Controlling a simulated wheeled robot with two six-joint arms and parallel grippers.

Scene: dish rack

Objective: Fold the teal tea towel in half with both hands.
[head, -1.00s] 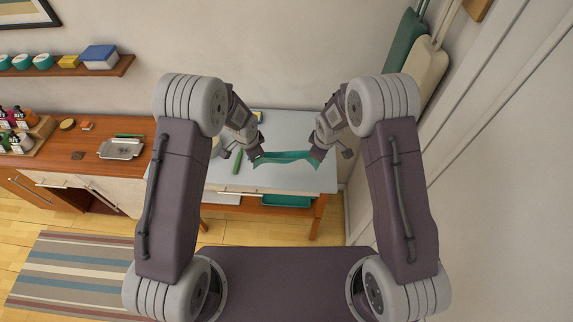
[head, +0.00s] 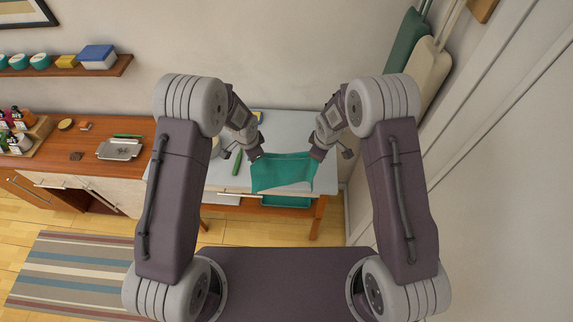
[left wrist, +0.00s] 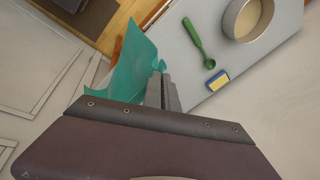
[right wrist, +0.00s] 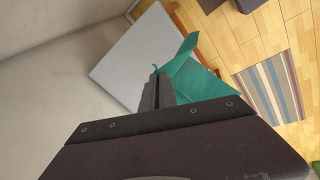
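The teal tea towel (head: 283,174) is stretched between my two grippers above the front of the grey-white table, its lower part spread toward me. It also shows in the left wrist view (left wrist: 128,75) and the right wrist view (right wrist: 195,82). My left gripper (head: 257,157) is at the towel's far left corner, its fingers (left wrist: 162,92) closed with cloth between them. My right gripper (head: 316,156) is at the far right corner, its fingers (right wrist: 156,92) closed on cloth. I cannot tell how much of the towel touches the table.
On the table (head: 285,122), a green scoop (left wrist: 193,35), a round tin (left wrist: 228,20) and a yellow-blue sponge (left wrist: 218,80) lie beside my left gripper. A teal tray (head: 285,201) sits below the tabletop. A wooden counter with a metal tray (head: 120,149) stands at left. The table's right side looks clear.

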